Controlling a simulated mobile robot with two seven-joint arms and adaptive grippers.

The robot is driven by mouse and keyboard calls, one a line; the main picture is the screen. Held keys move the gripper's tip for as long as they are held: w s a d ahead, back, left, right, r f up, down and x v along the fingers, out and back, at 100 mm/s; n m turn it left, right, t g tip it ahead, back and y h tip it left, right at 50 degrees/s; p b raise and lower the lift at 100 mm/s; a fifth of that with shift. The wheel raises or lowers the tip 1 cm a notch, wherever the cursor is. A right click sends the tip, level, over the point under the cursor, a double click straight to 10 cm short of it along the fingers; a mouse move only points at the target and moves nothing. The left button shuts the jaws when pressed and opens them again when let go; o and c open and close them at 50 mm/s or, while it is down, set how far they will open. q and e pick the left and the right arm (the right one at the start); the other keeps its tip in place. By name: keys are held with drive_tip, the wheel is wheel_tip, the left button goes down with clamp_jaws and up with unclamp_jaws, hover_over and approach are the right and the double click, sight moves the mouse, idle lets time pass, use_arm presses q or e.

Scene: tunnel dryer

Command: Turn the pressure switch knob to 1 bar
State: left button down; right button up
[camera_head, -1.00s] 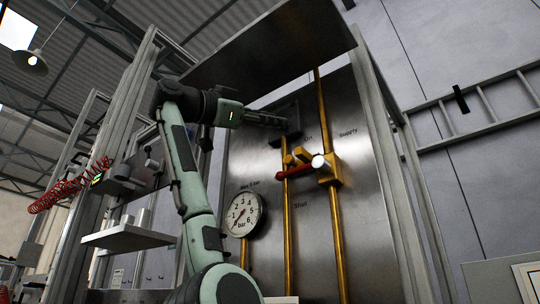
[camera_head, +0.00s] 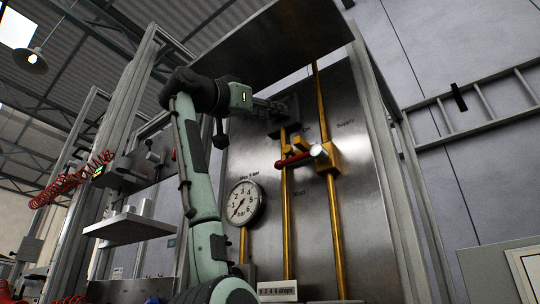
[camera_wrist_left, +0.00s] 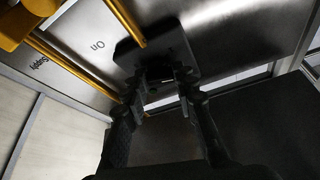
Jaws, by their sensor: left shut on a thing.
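I cannot read the knob's setting. My right gripper is out of view.
Yellow pipes (camera_head: 335,230) run down the panel. A metal hood (camera_head: 265,55) overhangs it.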

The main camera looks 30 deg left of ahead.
use_arm(q)
drive_tip(key=shift+d+f+n+y, duration=0.15)
drive_tip(key=shift+n+y, duration=1)
drive_tip(key=shift+n, duration=1.1)
drive_tip(key=shift+d+r+n+y, duration=0.1)
drive_tip(key=shift+n+y, duration=1.1)
drive_tip(key=shift+n, duration=1.1)
drive_tip(key=shift+d+f+n+y, duration=0.15)
drive_tip(key=shift+n+y, duration=1)
drive_tip(key=shift+n, duration=1.1)
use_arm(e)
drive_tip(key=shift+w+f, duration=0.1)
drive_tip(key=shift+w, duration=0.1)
use_arm(q)
drive_tip(key=shift+r, duration=0.1)
drive_tip(key=c, duration=1.3)
unclamp_jaws()
drive_tip(key=shift+c, duration=0.2)
drive_tip(key=shift+o, duration=0.7)
drive_tip(key=v, duration=1.2)
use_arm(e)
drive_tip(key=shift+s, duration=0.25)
